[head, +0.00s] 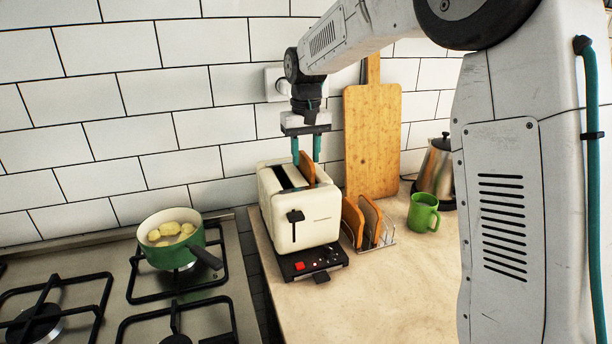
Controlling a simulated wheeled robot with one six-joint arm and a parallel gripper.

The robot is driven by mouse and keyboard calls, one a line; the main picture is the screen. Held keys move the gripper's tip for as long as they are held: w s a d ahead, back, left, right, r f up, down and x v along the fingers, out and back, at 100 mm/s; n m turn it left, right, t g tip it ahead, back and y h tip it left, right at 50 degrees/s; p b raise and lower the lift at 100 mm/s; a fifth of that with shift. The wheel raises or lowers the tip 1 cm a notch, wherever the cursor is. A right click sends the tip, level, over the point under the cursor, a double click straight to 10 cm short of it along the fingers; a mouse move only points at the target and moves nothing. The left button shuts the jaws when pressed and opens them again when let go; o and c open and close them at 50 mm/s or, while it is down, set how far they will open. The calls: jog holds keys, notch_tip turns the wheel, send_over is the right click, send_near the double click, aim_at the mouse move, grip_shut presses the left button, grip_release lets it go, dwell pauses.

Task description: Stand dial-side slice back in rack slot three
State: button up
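A cream toaster (311,224) stands on the counter. A brown bread slice (308,168) sticks up from its right-hand slot; the left-hand slot looks dark, with no slice showing. My gripper (306,161) points straight down over the toaster, its two teal fingers apart at either side of the slice's top edge. I see no clear sign that the fingers press on the slice. A wire rack (389,242) stands right of the toaster. It holds two upright slices, a left one (352,220) and a right one (371,218). The rack's right end looks empty.
A green mug (423,212) stands right of the rack, with a steel kettle (434,172) behind it. A wooden board (372,140) leans on the wall. A green pot (172,250) sits on the hob at left. The front counter is clear.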

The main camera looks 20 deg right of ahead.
notch_tip(320, 180, down, 2)
jog(key=shift+f, duration=0.1)
grip_shut()
